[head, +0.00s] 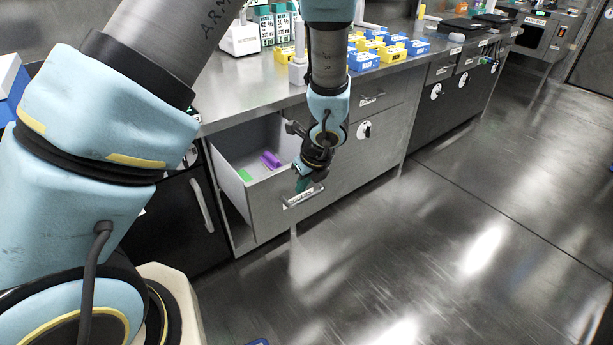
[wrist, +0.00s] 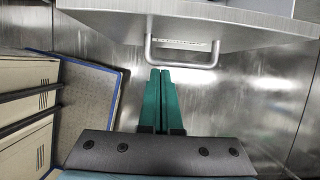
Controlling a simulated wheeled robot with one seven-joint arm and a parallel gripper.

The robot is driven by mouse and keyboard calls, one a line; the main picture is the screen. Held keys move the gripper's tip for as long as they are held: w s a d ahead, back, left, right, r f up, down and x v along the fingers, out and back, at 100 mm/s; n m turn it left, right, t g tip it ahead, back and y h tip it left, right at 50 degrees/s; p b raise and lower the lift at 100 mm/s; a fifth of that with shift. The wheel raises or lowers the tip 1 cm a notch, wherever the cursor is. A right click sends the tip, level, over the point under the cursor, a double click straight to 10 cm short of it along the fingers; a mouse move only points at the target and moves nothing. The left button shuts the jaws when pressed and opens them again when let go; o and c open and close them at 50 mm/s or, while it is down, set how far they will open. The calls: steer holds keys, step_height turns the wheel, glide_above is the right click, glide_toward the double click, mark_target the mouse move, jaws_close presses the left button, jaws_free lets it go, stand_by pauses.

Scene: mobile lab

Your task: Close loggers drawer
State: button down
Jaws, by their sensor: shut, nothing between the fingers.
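The loggers drawer (head: 262,213) is a grey drawer pulled out from the cabinet under the steel bench in the head view. A green item (head: 244,175) and a purple item (head: 270,159) lie inside it. Its front carries a bar handle (head: 301,197) with a label. In the wrist view the drawer front (wrist: 200,22) spans the top, with the handle (wrist: 182,58) below it. My gripper (head: 304,183) is at the drawer front near the handle. Its green fingers (wrist: 160,75) are together and empty, with tips close to the handle; contact cannot be told.
A black cabinet (head: 180,222) stands left of the drawer. A closed cabinet door (head: 366,150) is to its right. Blue and yellow bins (head: 364,61) and bottles (head: 265,28) stand on the bench (head: 250,90). The floor (head: 440,250) in front is clear.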

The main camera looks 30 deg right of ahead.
mark_target(291, 180)
steer(key=w, duration=0.1)
steer(key=w+f, duration=0.1)
steer(key=w+p, duration=0.1)
steer(key=shift+w+a+f, duration=0.15)
steer(key=shift+a+f, duration=0.15)
steer(key=shift+a, duration=0.05)
steer(key=shift+w+a+f, duration=0.1)
steer(key=shift+w+f, duration=0.05)
steer(key=shift+w, duration=0.6)
